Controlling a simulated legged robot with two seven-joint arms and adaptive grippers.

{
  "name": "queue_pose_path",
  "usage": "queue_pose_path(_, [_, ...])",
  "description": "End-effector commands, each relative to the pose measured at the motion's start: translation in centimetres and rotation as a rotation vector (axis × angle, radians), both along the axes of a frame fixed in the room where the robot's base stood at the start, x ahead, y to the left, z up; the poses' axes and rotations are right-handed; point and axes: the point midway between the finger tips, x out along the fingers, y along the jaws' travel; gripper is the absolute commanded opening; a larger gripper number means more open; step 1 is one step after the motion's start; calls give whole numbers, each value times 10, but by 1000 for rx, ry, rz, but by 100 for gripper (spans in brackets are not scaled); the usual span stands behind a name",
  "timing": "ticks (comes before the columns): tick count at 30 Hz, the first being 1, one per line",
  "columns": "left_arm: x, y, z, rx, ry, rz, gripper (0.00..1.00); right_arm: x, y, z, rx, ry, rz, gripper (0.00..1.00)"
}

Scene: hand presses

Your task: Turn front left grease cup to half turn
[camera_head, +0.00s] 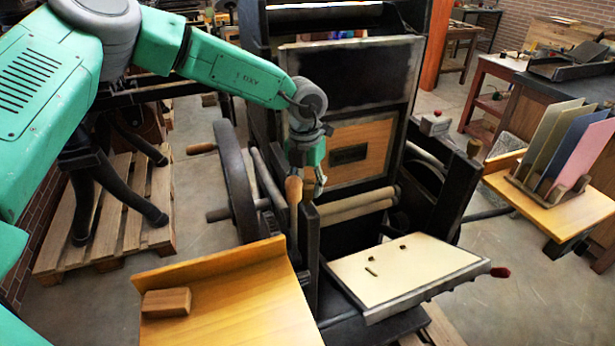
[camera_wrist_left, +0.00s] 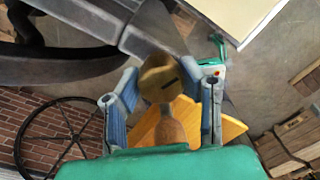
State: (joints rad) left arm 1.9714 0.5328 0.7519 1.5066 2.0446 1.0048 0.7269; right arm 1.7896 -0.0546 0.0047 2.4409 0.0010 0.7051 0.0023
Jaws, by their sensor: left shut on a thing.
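The front left grease cup (camera_wrist_left: 160,78) is a round brass cap with a dark slot-like mark on top, seen in the left wrist view. My left gripper (camera_wrist_left: 168,88) has one finger on each side of it and is shut on it. In the head view my left gripper (camera_head: 308,168) points down at the left front of the press frame (camera_head: 307,220); the cup is hidden there. A wooden handle (camera_head: 294,190) stands close beside the fingers and also shows below the cup in the wrist view (camera_wrist_left: 170,130). My right gripper is out of view.
A spoked wheel (camera_head: 232,180) is left of the gripper. A wooden side table (camera_head: 235,300) with a small block (camera_head: 166,302) stands in front. A pale press bed (camera_head: 405,268) lies right. A card rack (camera_head: 550,195) is far right.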

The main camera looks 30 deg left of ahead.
Motion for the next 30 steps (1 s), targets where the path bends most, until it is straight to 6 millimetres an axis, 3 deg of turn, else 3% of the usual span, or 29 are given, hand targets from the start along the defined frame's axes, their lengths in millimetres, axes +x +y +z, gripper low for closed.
queue_pose_path(8, [1, 1, 3, 0, -2, -259, 6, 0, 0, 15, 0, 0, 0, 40])
queue_pose_path(30, [3, 2, 2, 3, -6, -915, 6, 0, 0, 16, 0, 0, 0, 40])
